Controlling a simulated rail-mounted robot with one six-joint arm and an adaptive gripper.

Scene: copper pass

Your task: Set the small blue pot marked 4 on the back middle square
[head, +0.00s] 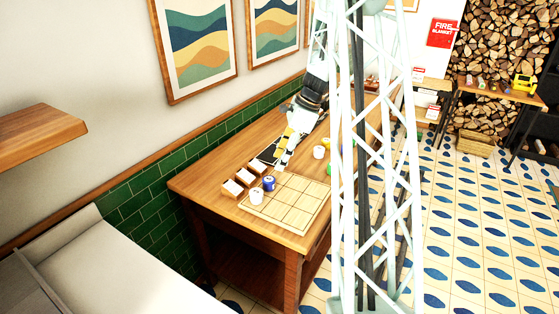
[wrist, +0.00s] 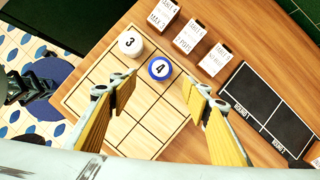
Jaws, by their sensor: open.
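The small blue pot marked 4 (wrist: 160,69) stands upright at the edge of the gridded board (wrist: 88,92), on the side by the small label stands. In the head view the blue pot (head: 269,184) is near the board's left end. A white pot marked 3 (wrist: 131,43) stands beside it; it also shows in the head view (head: 256,196). My gripper (wrist: 157,78) is open and empty, its yellow fingers spread to either side of the blue pot in the wrist view. In the head view my gripper (head: 281,167) is just above and behind the blue pot. Most other squares look empty.
Several label stands (wrist: 187,36) line the board's edge. A black slate (wrist: 262,108) lies flat on the table (head: 195,183) beside them. Another white pot (head: 318,152) stands beyond the board, and a green item (head: 328,169) is partly hidden by a white lattice column.

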